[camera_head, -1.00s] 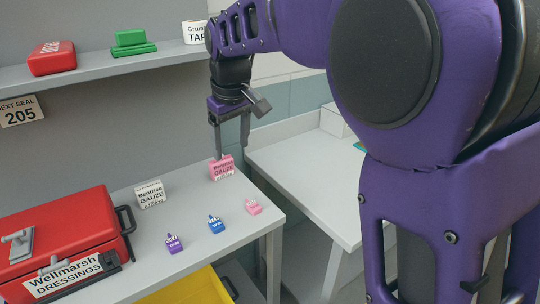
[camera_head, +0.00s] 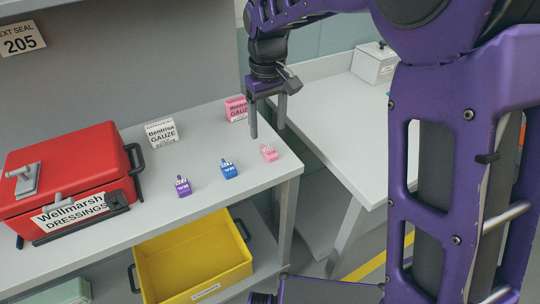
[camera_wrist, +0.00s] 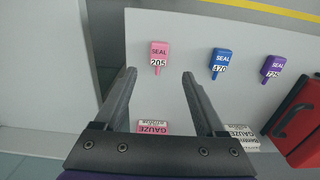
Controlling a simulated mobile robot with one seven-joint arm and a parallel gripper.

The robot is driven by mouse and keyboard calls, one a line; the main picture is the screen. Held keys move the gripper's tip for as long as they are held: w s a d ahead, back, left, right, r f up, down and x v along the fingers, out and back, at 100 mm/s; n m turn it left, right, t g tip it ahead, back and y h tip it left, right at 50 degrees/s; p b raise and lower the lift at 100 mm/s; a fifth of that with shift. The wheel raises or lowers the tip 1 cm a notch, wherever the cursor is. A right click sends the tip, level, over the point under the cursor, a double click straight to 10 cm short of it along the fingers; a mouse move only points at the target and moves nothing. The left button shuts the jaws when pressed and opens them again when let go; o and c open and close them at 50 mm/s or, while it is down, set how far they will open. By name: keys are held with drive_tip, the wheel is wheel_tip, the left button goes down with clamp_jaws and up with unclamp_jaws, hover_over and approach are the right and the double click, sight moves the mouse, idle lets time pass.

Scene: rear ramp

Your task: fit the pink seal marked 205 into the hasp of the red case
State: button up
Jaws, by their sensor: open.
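The pink seal (camera_head: 269,153) lies on the grey table near its right front corner. In the wrist view the pink seal (camera_wrist: 159,56) reads 205 and lies beyond my fingertips, between their lines. My gripper (camera_head: 268,133) is open and empty above the table, behind the seal; it also shows in the wrist view (camera_wrist: 160,74). The red case (camera_head: 70,170), labelled Wellmarsh Dressings, stands at the left of the table.
A blue seal (camera_head: 228,169), marked 470 in the wrist view, and a purple seal (camera_head: 183,186) lie left of the pink one. White (camera_head: 161,133) and pink (camera_head: 236,109) gauze boxes stand behind. A yellow bin (camera_head: 195,262) sits below. A sign (camera_head: 20,40) reads 205.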

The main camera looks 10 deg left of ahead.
sight(270, 151)
drive_tip(key=shift+s+d+f+b, duration=0.15)
drive_tip(key=shift+f+b, duration=0.15)
drive_tip(key=shift+f, duration=1.45)
drive_tip(key=shift+d+f+b, duration=0.15)
drive_tip(key=shift+f+b, duration=0.15)
drive_tip(key=shift+f, duration=1.45)
clamp_jaws()
